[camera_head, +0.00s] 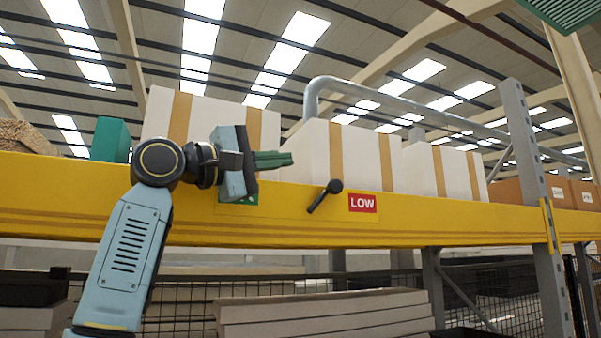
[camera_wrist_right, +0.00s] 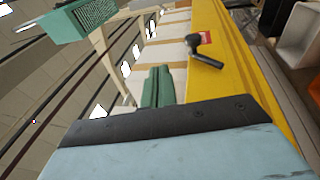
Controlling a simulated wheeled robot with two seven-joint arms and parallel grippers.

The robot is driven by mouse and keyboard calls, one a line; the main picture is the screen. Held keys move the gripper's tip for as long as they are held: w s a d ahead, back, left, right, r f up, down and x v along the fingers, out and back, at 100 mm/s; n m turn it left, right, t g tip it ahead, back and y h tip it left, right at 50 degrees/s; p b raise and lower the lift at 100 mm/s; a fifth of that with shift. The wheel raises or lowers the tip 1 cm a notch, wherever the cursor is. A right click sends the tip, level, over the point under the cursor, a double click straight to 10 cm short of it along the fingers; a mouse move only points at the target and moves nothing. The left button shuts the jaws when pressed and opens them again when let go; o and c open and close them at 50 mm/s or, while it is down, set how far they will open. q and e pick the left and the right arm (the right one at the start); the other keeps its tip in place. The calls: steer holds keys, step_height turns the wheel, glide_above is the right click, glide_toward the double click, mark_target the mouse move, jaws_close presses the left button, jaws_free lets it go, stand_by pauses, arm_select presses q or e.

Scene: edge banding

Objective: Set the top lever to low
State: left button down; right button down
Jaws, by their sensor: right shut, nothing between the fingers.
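The top lever (camera_head: 324,196) is a short black lever on the front face of the yellow beam. It slants, with its thick round end at upper right and its other end at lower left. It also shows in the right wrist view (camera_wrist_right: 206,58). A red LOW label (camera_head: 362,203) is to its right, and a green label (camera_head: 251,198) is to its left, mostly hidden behind my gripper. My right gripper (camera_head: 288,159), with green fingers, is shut and empty. In the picture it is up and left of the lever, apart from it. My left gripper is not in view.
The yellow beam (camera_head: 450,222) spans the view. White boxes with tan bands (camera_head: 360,160) stand behind its top edge. A grey upright post (camera_head: 533,190) is at right. Stacked boards (camera_head: 325,315) lie below. The beam face around the lever is clear.

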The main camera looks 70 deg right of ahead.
steer(key=w+a, duration=0.1)
steer(key=w+a+r, duration=0.1)
steer(key=a, duration=0.1)
steer(key=w+a, duration=0.1)
steer(key=shift+a+r, duration=0.3)
steer(key=shift+a, duration=0.1)
